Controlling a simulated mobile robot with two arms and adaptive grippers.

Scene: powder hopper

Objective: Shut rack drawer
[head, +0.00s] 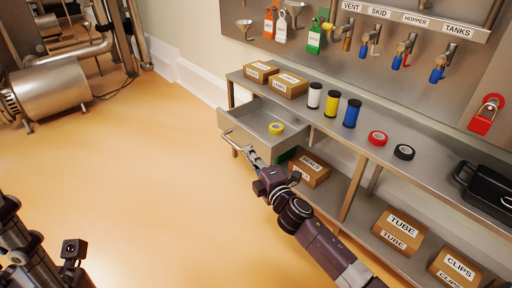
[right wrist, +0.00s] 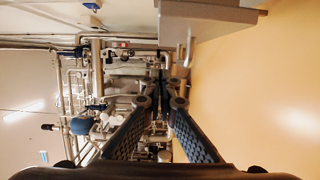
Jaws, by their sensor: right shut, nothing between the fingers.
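The rack drawer (head: 233,125) is grey metal and stands pulled out from the left end of the rack, with a roll of yellow tape (head: 276,128) inside. Its bar handle (head: 233,141) is on the front face. My right gripper (head: 250,153) is shut and empty, close to the drawer front at the right end of the handle. In the right wrist view, the fingers (right wrist: 165,78) meet below the drawer (right wrist: 205,22), and the handle (right wrist: 188,50) hangs just right of them. I cannot tell whether they touch. My left gripper's fingers are not visible.
The rack top (head: 330,121) carries cardboard boxes (head: 276,80), several coloured bottles and tape rolls. Labelled boxes (head: 310,170) sit on the lower shelf. A black case (head: 487,188) is at the right. The floor (head: 130,180) left of the drawer is clear.

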